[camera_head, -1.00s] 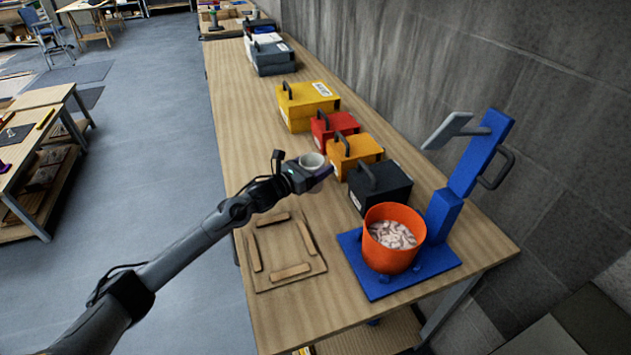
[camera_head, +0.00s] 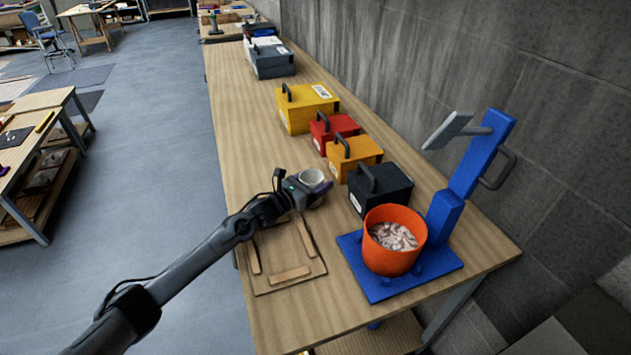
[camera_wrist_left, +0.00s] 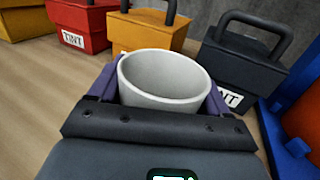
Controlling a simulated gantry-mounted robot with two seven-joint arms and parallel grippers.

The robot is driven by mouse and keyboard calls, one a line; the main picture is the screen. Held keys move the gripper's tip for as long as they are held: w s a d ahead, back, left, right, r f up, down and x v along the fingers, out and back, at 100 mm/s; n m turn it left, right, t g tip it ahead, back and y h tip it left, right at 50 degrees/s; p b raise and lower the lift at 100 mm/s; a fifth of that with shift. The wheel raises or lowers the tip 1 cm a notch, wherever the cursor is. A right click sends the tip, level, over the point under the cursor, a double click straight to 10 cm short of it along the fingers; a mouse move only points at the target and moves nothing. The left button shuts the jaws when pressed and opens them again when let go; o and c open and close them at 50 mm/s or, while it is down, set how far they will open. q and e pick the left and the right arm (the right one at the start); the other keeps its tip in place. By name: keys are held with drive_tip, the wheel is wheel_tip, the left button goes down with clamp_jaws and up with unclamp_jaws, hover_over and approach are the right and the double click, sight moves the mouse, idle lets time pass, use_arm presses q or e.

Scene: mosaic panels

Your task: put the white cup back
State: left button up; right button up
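The white cup (camera_head: 312,177) is held upright in my left gripper (camera_head: 318,187), above the table near the far edge of a wooden frame. In the left wrist view the cup (camera_wrist_left: 165,78) sits between the two purple fingers, which press on its sides; its inside looks empty. The lower part of the cup is hidden by the gripper. My right gripper is not in view.
A square wooden frame (camera_head: 290,273) lies on the table (camera_head: 243,140). An orange bucket (camera_head: 392,258) of pale pieces stands on a blue stand (camera_head: 445,262). Black (camera_head: 385,195), orange (camera_head: 357,165), red (camera_head: 343,123) and yellow (camera_head: 300,113) boxes line the wall side.

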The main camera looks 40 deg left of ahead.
use_arm(q)
drive_tip(key=o, duration=0.3)
drive_tip(key=shift+o, duration=0.2)
drive_tip(key=shift+r, duration=0.2)
drive_tip(key=shift+s+a+p, duration=0.1)
drive_tip(key=shift+s+p, duration=0.2)
drive_tip(key=shift+s, duration=0.2)
drive_tip(key=s, duration=0.3)
drive_tip(key=s+a+p, duration=0.1)
drive_tip(key=s, duration=0.6)
drive_tip(key=shift+s+a, duration=0.35)
drive_tip(key=shift+s, duration=0.1)
